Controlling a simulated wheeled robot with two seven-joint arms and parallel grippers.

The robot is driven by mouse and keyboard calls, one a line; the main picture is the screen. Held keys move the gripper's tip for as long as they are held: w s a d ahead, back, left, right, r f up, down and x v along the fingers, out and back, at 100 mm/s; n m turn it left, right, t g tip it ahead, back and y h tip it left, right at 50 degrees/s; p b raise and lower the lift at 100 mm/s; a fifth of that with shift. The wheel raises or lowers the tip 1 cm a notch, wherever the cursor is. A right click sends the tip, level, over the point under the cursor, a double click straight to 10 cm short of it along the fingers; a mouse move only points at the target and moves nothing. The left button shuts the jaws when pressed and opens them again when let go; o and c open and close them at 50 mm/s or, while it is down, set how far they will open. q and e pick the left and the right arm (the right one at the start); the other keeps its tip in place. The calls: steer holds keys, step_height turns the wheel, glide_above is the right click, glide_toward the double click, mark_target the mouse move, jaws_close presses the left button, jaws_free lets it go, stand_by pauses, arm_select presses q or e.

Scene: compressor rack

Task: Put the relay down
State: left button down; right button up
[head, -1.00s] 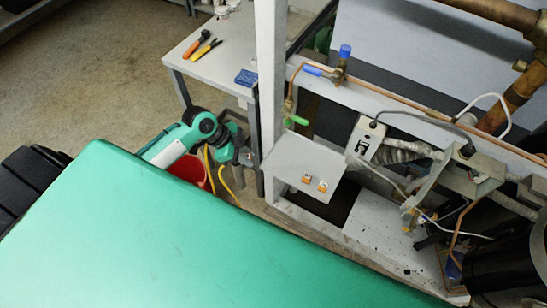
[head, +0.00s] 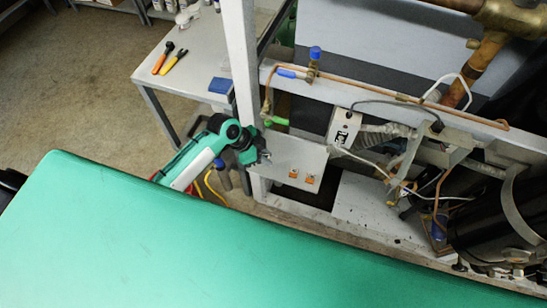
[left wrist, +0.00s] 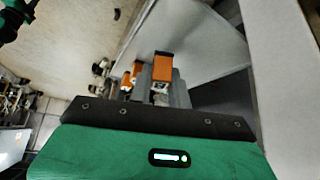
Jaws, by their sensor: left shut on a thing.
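My left gripper (head: 265,157) is at the left edge of a grey metal plate (head: 291,153) on the rack. In the left wrist view, the gripper (left wrist: 162,88) is shut on an orange-topped relay (left wrist: 162,66), which shows between its grey fingers. In the head view I cannot make out the held relay. Two small orange relays (head: 293,173) (head: 309,179) sit on the front part of the plate. Orange pieces (left wrist: 136,69) also show beyond the fingers in the left wrist view. I cannot tell whether the held relay touches the plate. My right gripper is not in view.
A grey post (head: 240,65) stands close behind my left gripper. A white switch box (head: 343,128) with cables is right of the plate. A side table (head: 196,66) holds orange and yellow-handled tools and a blue item. The middle of the plate looks clear.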

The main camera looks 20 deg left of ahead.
mark_target(274, 167)
arm_select(q)
steer(key=shift+w+d+r, duration=0.1)
steer(key=shift+w+d, duration=0.15)
steer(key=shift+d, duration=0.35)
steer(key=shift+w+d, duration=0.2)
steer(key=shift+d, duration=0.55)
step_height(274, 167, down, 3)
steer(key=shift+f+p, duration=0.1)
steer(key=shift+p, duration=0.65)
steer(key=shift+f, duration=0.4)
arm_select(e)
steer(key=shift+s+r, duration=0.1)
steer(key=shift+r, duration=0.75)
arm_select(q)
steer(key=c, duration=1.3)
jaws_free()
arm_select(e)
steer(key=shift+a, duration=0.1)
